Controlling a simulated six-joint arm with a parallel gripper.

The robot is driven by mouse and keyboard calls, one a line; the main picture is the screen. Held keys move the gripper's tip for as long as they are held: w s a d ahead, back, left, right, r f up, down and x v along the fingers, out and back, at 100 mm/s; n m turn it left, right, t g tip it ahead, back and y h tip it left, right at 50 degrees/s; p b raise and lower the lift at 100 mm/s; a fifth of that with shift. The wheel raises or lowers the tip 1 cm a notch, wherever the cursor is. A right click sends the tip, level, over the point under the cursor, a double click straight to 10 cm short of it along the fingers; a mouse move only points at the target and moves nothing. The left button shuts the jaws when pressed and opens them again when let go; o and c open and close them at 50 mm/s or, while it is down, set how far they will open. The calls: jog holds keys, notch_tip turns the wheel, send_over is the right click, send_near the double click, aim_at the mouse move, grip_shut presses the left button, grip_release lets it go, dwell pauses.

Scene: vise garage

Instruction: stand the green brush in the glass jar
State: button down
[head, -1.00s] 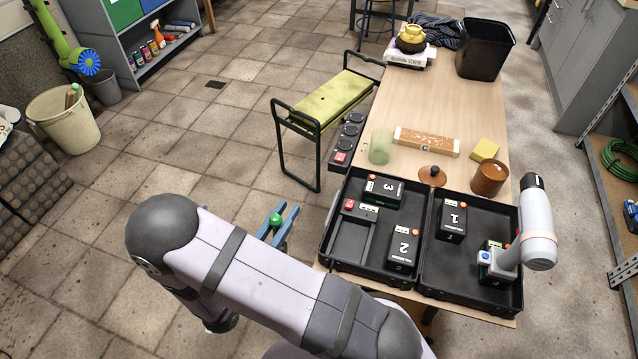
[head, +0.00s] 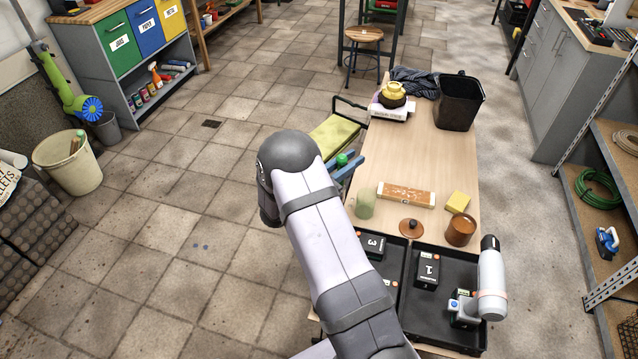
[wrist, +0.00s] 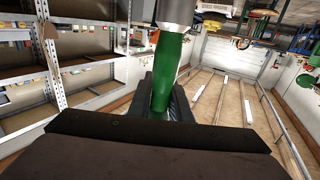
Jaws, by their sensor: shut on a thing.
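In the head view only a round green end of the brush shows above the fingers. In the wrist view the green handle of the brush (wrist: 168,68) runs up from between the fingers to a silver band at the top edge; its bristles are out of view. The glass jar (head: 365,205), a pale green see-through cylinder, stands on the table's left side. My gripper is apart from it, beyond it and a little left in the picture.
On the wooden table (head: 415,150), an orange-brown box (head: 406,195), a yellow sponge (head: 458,201), a brown pot (head: 460,230) and its lid (head: 411,229) lie near the jar. An open black case (head: 455,265) is nearer.

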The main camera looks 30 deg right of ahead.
jog(key=s+d+r+m+g+p, duration=0.1)
jog(key=d+r+p, duration=0.2)
jog(key=d+r, duration=0.4)
jog(key=d, duration=0.2)
jog(key=shift+d+g, duration=0.3)
jog(key=shift+g, duration=0.1)
jog(key=shift+s+f, duration=0.1)
jog(key=shift+f, duration=0.1)
notch_tip(320, 180, down, 12)
jog(key=b, duration=0.9)
jog(key=shift+f, duration=0.1)
jog(key=c, duration=1.6)
grip_release()
jog(key=shift+o, duration=0.2)
jog(key=shift+a+b, duration=0.15)
jog(key=shift+b, duration=0.15)
